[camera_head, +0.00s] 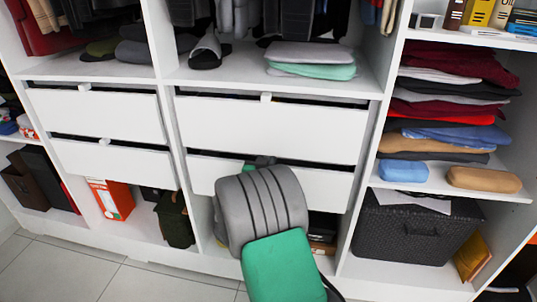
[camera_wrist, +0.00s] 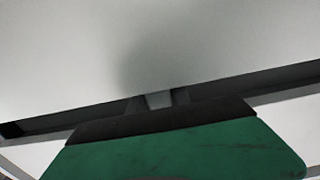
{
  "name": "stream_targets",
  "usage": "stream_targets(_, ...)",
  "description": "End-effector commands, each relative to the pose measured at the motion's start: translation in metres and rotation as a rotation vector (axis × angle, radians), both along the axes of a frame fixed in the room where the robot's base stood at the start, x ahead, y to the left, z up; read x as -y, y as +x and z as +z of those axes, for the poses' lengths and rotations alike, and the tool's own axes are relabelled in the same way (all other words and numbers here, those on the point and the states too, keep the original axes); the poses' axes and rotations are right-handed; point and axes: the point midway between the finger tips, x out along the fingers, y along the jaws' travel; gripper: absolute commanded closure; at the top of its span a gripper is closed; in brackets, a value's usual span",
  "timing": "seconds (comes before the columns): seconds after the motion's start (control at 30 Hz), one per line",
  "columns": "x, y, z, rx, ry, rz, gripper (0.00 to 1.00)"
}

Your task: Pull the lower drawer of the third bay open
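The lower drawer (camera_head: 322,185) of the bay with two drawers right of centre is in place, with a dark gap along its top edge. In the head view my grey and green arm covers the middle of its front and its handle. My gripper (camera_head: 258,161) is at the top edge of this drawer, mostly hidden by the arm. In the wrist view the small pale handle (camera_wrist: 159,100) sits between the two dark fingers of my gripper (camera_wrist: 158,103). The fingers lie close against both its sides, with no clear gap.
The upper drawer (camera_head: 270,130) is right above my gripper and looks closed. Below are an open compartment with small boxes (camera_head: 322,228) and, to the right, a dark woven basket (camera_head: 405,235). The tiled floor (camera_head: 150,283) in front is clear at left.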

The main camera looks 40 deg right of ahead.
Motion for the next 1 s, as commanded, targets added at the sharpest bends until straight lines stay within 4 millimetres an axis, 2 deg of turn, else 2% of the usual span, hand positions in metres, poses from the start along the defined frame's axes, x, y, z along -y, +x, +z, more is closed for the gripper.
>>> stream_targets(0.03,-0.0001,0.0,0.0,0.0,0.0,0.0,0.82)
stream_targets(0.27,-0.0002,0.0001,0.0,0.0,0.0,0.0,1.0)
stream_targets(1.0,-0.0005,0.0003,0.0001,0.0,0.0,0.001,1.0)
